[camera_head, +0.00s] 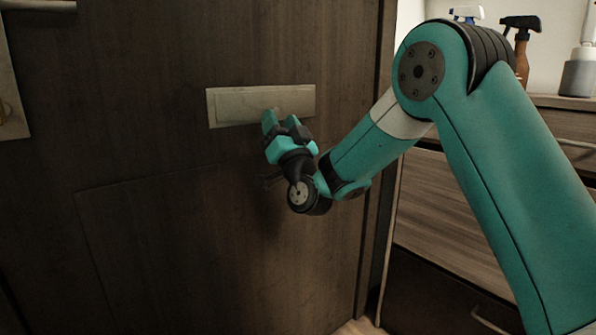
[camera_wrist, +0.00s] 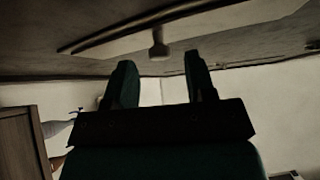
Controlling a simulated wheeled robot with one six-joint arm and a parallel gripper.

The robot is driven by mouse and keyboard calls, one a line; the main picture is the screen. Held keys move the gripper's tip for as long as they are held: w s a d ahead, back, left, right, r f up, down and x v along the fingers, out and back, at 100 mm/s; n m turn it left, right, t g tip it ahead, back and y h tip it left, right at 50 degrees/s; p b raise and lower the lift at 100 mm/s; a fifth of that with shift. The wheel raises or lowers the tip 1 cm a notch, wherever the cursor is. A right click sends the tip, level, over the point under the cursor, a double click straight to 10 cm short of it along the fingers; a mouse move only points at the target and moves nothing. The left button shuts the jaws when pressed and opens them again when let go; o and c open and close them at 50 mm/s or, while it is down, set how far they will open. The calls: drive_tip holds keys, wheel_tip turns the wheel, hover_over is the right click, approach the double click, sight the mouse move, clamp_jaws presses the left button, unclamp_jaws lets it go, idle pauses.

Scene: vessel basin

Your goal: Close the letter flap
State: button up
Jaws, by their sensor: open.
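The letter flap (camera_head: 235,106) is a pale, wide plate on the dark wooden door. In the wrist view the flap (camera_wrist: 225,27) spans the top, with a small dark knob (camera_wrist: 158,47) on it. A thin edge shows at the plate's left in the head view; I cannot tell how far the flap stands out. My gripper (camera_head: 282,119) is at the flap's lower edge, right of its middle. In the wrist view my gripper (camera_wrist: 160,63) is open and empty, its fingertips either side of the knob's line. Whether they touch the flap is unclear.
The dark door (camera_head: 150,230) fills the left and middle. A wooden cabinet (camera_head: 450,215) with drawers stands at the right, with spray bottles (camera_head: 521,50) on top. A door handle (camera_head: 38,6) shows at top left. The space before the door's lower left is clear.

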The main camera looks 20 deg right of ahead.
drive_tip(key=b+v, duration=0.3)
drive_tip(key=v, duration=1.2)
drive_tip(key=shift+s+f+b, duration=0.2)
drive_tip(key=shift+f+b, duration=0.05)
drive_tip(key=shift+b, duration=0.05)
drive_tip(key=s+a+f+n+g+y+p, duration=0.2)
drive_tip(key=s+a+f+n+g+y, duration=0.25)
drive_tip(key=a+g, duration=0.6)
drive_tip(key=s+d+f+n+g+h+p, duration=0.1)
drive_tip(key=s+d+n+g, duration=0.2)
drive_tip(key=s+g, duration=0.65)
drive_tip(key=s+d+f+n+g+h+p, duration=0.1)
drive_tip(key=s+d+n+g+h, duration=0.3)
drive_tip(key=s, duration=1)
wheel_tip(320, 180, up, 38)
drive_tip(key=a+m+g+y+p, duration=0.1)
drive_tip(key=m+y+p, duration=0.1)
drive_tip(key=p, duration=3.5)
drive_tip(key=shift+w+a+p, duration=0.25)
drive_tip(key=shift+w+p, duration=0.05)
drive_tip(key=shift+w, duration=0.05)
